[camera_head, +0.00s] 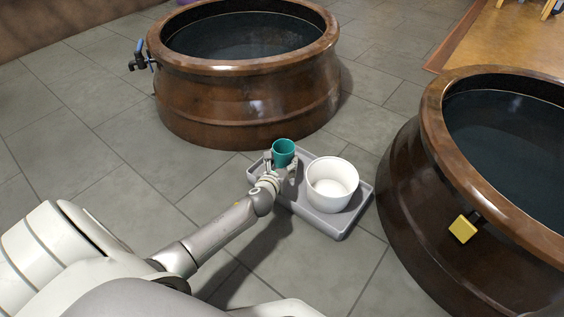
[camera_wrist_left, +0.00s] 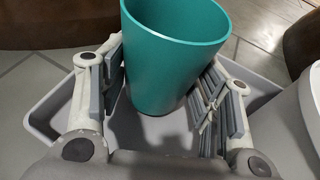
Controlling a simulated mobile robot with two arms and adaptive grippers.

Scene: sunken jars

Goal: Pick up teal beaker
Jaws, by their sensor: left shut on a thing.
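The teal beaker (camera_head: 283,152) is upright over the far left part of a grey tray (camera_head: 327,228). My left gripper (camera_head: 280,165) reaches in from the left and is shut on the beaker. In the left wrist view the beaker (camera_wrist_left: 172,55) stands between the two finger pads of the gripper (camera_wrist_left: 160,90), with its open rim toward the top. The grey tray (camera_wrist_left: 265,135) shows below and around it. I cannot tell whether the beaker's base touches the tray. My right gripper is not in view.
A white pot (camera_head: 332,186) stands on the tray, right of the beaker. A large brown vat (camera_head: 245,100) with dark liquid stands behind, and another brown vat (camera_head: 420,190) with a yellow tag (camera_head: 464,228) stands at right. Tiled floor (camera_head: 90,120) is clear at left.

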